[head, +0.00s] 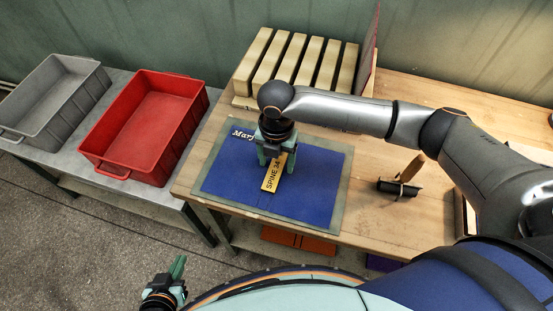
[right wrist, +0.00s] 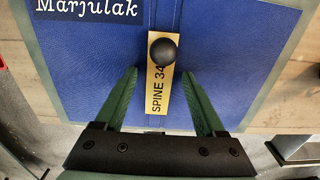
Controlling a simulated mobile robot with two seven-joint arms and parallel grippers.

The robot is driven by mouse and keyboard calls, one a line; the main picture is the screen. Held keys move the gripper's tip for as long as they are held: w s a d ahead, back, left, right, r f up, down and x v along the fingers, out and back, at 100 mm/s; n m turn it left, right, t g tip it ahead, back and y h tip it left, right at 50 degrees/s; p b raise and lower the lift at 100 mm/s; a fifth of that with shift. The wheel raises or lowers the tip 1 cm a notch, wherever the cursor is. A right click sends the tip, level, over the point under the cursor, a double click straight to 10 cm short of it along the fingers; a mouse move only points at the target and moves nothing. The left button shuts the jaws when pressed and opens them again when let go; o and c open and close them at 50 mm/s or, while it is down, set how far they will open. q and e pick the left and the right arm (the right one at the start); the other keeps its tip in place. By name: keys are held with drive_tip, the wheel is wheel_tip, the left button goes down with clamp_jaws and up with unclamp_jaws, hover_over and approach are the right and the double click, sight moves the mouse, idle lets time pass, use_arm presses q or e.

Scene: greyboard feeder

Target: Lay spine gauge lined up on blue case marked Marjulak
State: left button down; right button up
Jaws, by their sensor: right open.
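The blue case (head: 225,182) lies flat on a greenish mat on the wooden table, its "Marjulak" label (right wrist: 88,8) readable in the right wrist view. The yellow spine gauge (head: 270,181), marked "SPINE 34", lies on the case. In the right wrist view the gauge (right wrist: 156,98), with its round black knob (right wrist: 162,52), runs roughly along the case's two faint spine lines. My right gripper (head: 275,163) is open above the case, its fingers apart on either side of the gauge. My left gripper (head: 177,268) is off the table at lower left; its jaw gap is unclear.
A red bin (head: 145,128) and a grey bin (head: 55,97) stand on the side bench to the left. A slatted wooden rack (head: 295,62) stands behind the case. A dark stand with a wooden-handled tool (head: 400,188) is to the right. Orange pieces (head: 298,241) lie below the table's front edge.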

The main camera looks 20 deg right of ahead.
sight(276, 166)
wheel_tip(276, 166, up, 12)
drive_tip(key=shift+r, duration=0.15)
idle(0.3)
